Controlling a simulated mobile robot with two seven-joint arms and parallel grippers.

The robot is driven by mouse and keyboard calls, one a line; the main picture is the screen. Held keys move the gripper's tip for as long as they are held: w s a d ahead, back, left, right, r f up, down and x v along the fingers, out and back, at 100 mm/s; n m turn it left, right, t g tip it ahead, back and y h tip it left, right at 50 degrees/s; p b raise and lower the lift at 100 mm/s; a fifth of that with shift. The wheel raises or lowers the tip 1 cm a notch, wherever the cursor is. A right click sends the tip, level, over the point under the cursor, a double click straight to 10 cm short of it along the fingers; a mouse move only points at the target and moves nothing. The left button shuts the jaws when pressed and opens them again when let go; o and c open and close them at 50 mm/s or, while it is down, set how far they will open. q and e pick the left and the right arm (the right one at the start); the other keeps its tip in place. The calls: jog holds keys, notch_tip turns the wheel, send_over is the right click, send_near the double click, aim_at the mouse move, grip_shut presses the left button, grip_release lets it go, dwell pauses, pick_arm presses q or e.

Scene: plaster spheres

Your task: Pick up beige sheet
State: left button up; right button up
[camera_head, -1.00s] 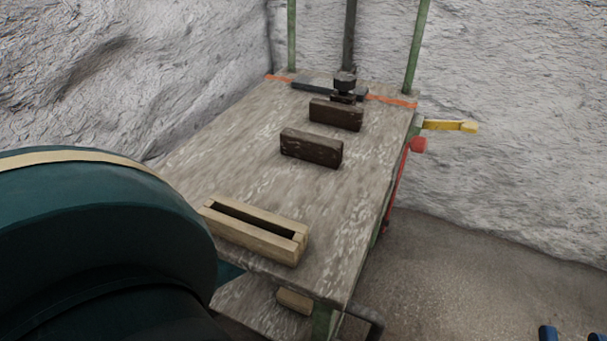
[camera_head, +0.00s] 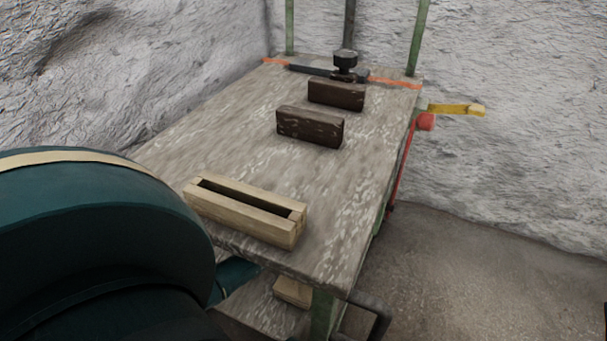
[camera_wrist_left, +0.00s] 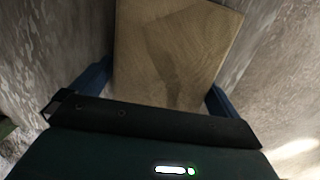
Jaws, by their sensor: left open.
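The beige sheet (camera_wrist_left: 175,50) is a flat, wood-grained board at the top middle of the left wrist view. My left gripper (camera_wrist_left: 160,82) is open, with one blue finger near each side of the sheet; I cannot tell whether they touch it. In the head view, a small beige piece (camera_head: 292,291) on the lower shelf looks like the sheet's end. My left arm (camera_head: 100,240) fills the lower left there, and its gripper is hidden. A dark sliver at the right edge may be my right gripper (camera_head: 604,320).
A worn table (camera_head: 220,120) holds a slotted beige wooden holder (camera_head: 240,212) near its front edge and two dark blocks (camera_head: 310,127) (camera_head: 336,95) farther back. The lower shelf (camera_head: 250,306) is beneath. A yellow lever (camera_head: 455,109) sticks out right. Open floor (camera_head: 470,270) lies right.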

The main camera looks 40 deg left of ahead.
pick_arm(q)
jog(key=shift+c, duration=0.2)
jog(key=c, duration=0.8)
jog(key=shift+c, duration=0.2)
jog(key=shift+r, duration=0.15)
